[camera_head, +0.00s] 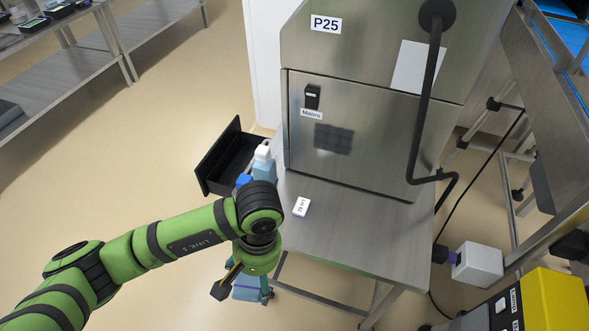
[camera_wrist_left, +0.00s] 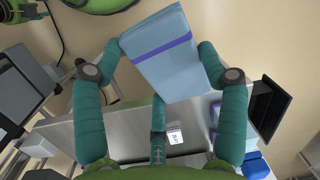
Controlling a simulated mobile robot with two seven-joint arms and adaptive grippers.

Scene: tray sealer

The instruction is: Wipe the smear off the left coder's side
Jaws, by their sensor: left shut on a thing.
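My left gripper (camera_head: 250,283) hangs beyond the near-left edge of the steel table, pointing down. In the left wrist view its teal fingers (camera_wrist_left: 160,62) are shut on a light blue folded cloth with a purple band (camera_wrist_left: 160,40). A little of this cloth (camera_head: 246,291) shows below the wrist in the head view. My right gripper is out of view.
The steel cabinet marked P25 (camera_head: 345,140) stands on the table (camera_head: 345,235). A small white tag (camera_head: 302,207) lies on the table. A black open bin (camera_head: 212,160) and a light blue bottle (camera_head: 264,170) are at its left. A yellow box (camera_head: 555,300) is at lower right.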

